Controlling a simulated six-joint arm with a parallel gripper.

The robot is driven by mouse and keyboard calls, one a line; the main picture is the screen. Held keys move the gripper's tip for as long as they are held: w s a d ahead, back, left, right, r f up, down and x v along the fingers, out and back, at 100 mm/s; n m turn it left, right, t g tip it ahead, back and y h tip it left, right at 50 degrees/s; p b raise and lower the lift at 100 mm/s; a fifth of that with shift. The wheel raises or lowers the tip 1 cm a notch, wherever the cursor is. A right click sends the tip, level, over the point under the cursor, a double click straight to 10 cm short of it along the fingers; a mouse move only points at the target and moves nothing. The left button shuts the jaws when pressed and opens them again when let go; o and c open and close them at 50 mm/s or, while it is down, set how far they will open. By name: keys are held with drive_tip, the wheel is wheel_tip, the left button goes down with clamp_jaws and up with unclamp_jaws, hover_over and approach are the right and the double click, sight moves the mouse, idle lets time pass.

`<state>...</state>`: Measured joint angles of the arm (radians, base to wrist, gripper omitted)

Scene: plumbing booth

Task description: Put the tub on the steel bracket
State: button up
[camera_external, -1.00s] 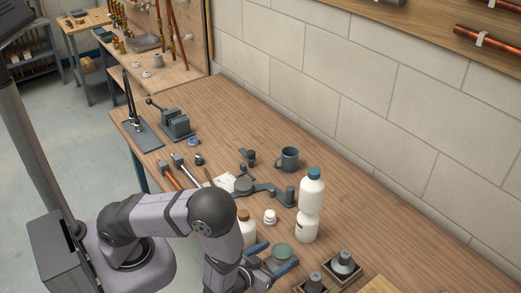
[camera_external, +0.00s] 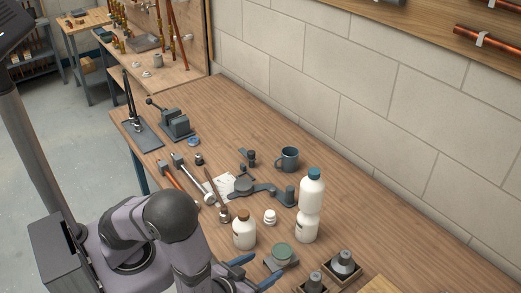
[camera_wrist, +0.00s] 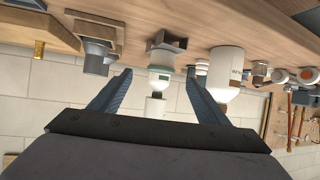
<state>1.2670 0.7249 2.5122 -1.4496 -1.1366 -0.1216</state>
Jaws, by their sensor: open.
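The tub (camera_external: 282,251) is white with a green lid and stands upright near the front of the bench. The grey steel bracket (camera_external: 272,266) is under it, and the tub appears to rest on top. In the upside-down wrist view, the tub (camera_wrist: 159,77) is between the fingers in the picture, with the bracket (camera_wrist: 167,41) directly against its base. My gripper (camera_external: 255,271) is open and empty, with its blue fingers apart, back on the near side of the tub. Exact contact between tub and bracket is hard to see.
A white bottle with a brown cap (camera_external: 244,232) stands close left of the tub. A tall white bottle with a blue cap (camera_external: 309,205) is behind it. Grey fittings in wooden holders (camera_external: 343,265) are at the right.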

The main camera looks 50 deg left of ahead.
drive_tip(key=w+d+f+g+h, duration=0.2)
drive_tip(key=g, duration=0.1)
drive_tip(key=shift+f+n, duration=0.2)
drive_tip(key=shift+n, duration=0.1)
drive_tip(key=shift+w+d+g+h, duration=0.2)
drive_tip(key=shift+w+g+h, duration=0.1)
drive_tip(key=shift+g+h, duration=0.4)
drive_tip(key=shift+w+r+g+h, duration=0.15)
drive_tip(key=shift+r+g+h, duration=0.15)
drive_tip(key=shift+g, duration=0.4)
drive_tip(key=s+a+r+m+g, duration=0.1)
drive_tip(key=s+a+r+g, duration=0.1)
drive_tip(key=a, duration=0.4)
drive_tip(key=s+a+r+m+g, duration=0.1)
drive_tip(key=s+a+r+g, duration=0.1)
drive_tip(key=a, duration=0.4)
drive_tip(key=s+a+r+m+g+y, duration=0.1)
drive_tip(key=s+a+r+g, duration=0.1)
drive_tip(key=s+a, duration=0.4)
drive_tip(key=shift+a+r+g, duration=0.4)
drive_tip(key=shift+a+r, duration=0.2)
drive_tip(key=shift+r, duration=0.15)
